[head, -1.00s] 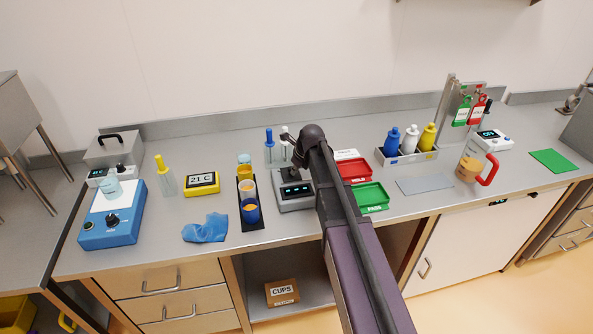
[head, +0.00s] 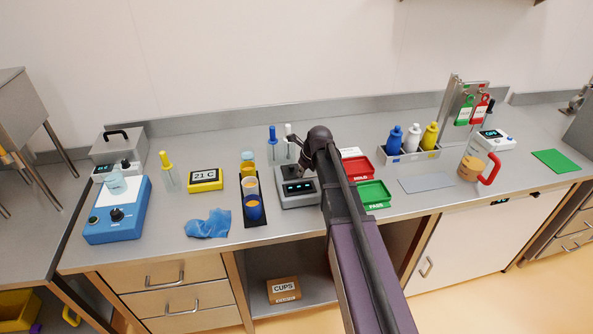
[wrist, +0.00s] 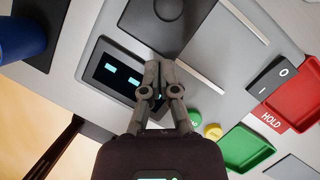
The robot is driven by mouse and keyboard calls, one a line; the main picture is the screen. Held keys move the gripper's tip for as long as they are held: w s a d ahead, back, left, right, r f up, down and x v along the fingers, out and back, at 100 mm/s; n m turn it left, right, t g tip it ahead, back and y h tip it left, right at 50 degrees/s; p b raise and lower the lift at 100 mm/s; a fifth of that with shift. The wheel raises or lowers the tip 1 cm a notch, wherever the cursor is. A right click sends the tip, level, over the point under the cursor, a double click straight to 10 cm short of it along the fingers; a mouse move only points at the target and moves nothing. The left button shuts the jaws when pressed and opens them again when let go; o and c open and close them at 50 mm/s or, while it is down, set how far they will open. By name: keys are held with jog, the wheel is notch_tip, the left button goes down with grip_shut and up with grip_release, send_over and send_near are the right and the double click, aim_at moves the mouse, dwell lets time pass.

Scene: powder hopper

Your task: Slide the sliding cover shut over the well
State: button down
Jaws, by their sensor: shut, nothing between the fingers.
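A grey instrument (head: 298,200) with a dark display stands on the bench. In the wrist view its dark plate (wrist: 140,25), which looks like the sliding cover, has a round dark knob (wrist: 168,8). Two pale rails run across the housing; the strip between them beyond the plate is bare grey. I cannot make out an open well. My gripper (wrist: 158,64) is shut and empty, with its tips by the plate's near edge, above the display; contact cannot be told. In the head view my arm hides much of the instrument's top.
Green (head: 374,195) and red (head: 359,168) trays stand close on the right. A black holder with cups (head: 252,207) is close on the left. Two dropper bottles (head: 273,149) stand behind. A green and a yellow button (wrist: 212,131) and a black rocker switch (wrist: 273,80) are near my fingers.

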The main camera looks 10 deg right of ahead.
jog(key=shift+s+d+r+p, duration=0.4)
jog(key=shift+s+r+p, duration=0.3)
jog(key=shift+r, duration=0.1)
jog(key=shift+d+r+p, duration=0.15)
jog(key=shift+r+p, duration=0.4)
jog(key=shift+p, duration=0.15)
jog(key=p+v, duration=0.6)
jog(key=v, duration=0.1)
jog(key=shift+s, duration=0.2)
jog(key=s+a+f+n+g+h+b, duration=0.1)
jog(key=s+a+f+n+b, duration=0.1)
jog(key=s+n, duration=0.8)
jog(key=s+a+f+n+g+h+b, duration=0.1)
jog(key=s+a+f+n+g, duration=0.1)
jog(key=s+n, duration=0.9)
jog(key=shift+s+f+n+g+h+b, duration=0.35)
jog(key=shift+f+n, duration=0.4)
jog(key=shift+n, duration=3.05)
jog(key=shift+w+a, duration=0.1)
